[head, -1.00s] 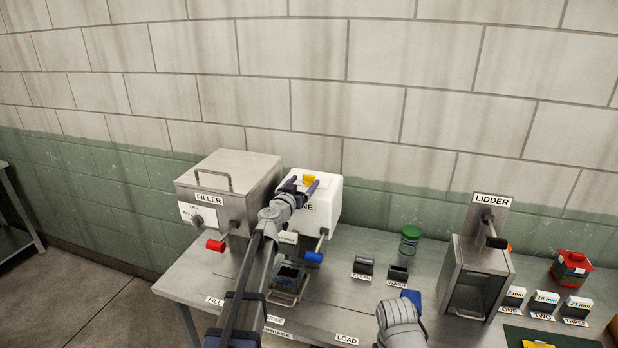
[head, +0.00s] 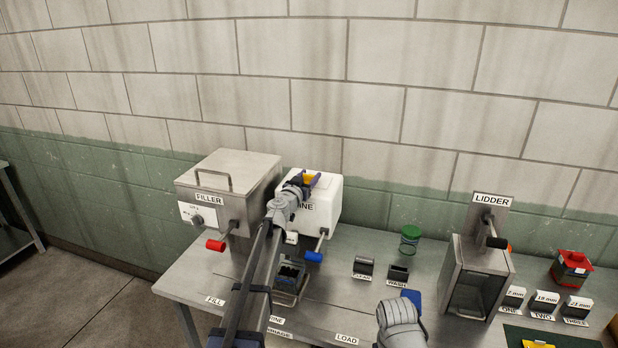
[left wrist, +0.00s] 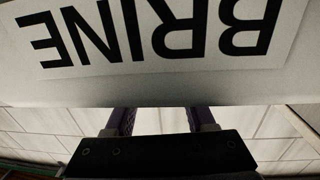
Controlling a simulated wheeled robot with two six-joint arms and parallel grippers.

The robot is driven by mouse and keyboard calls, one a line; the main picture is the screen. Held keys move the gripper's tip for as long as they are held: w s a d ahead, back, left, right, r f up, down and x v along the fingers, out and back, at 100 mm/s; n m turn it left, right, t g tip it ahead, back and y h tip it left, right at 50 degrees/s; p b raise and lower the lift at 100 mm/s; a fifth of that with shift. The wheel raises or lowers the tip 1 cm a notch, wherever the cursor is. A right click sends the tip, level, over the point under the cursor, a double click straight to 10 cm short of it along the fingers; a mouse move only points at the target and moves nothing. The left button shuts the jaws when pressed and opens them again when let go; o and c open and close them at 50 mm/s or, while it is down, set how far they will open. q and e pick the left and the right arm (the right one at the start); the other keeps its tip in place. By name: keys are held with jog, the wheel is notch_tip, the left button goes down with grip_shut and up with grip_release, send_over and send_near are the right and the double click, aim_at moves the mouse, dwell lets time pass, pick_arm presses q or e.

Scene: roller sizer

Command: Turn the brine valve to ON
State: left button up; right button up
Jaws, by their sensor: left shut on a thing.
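The white brine tank (head: 325,218) stands at the back of the bench, right of the filler. On its top is a yellow valve handle (head: 311,178), partly covered by my gripper. My left gripper (head: 306,181) reaches over the front of the tank and is shut on the yellow handle, a purple finger to each side. In the left wrist view the BRINE label (left wrist: 160,35) shows upside down, and the purple fingers (left wrist: 156,120) go out of sight past the tank's edge. The handle and any ON mark are hidden there. My right gripper's fingers do not show.
The filler (head: 228,195) with a red-knobbed lever stands left of the tank. A blue-knobbed lever (head: 314,257) hangs at the tank's front, close to my arm. The wall is close behind.

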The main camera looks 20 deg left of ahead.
pick_arm(q)
grip_shut()
jog(key=shift+w+a+m+h, duration=0.15)
jog(key=shift+m+h, duration=0.65)
jog(key=shift+h, duration=0.4)
jog(key=shift+m+g+h, duration=0.6)
jog(key=shift+m+h, duration=0.1)
jog(key=shift+h, duration=0.4)
jog(key=o, duration=0.8)
grip_release()
jog(key=shift+c, duration=0.2)
jog(key=shift+s, duration=0.25)
jog(key=shift+v, duration=3.75)
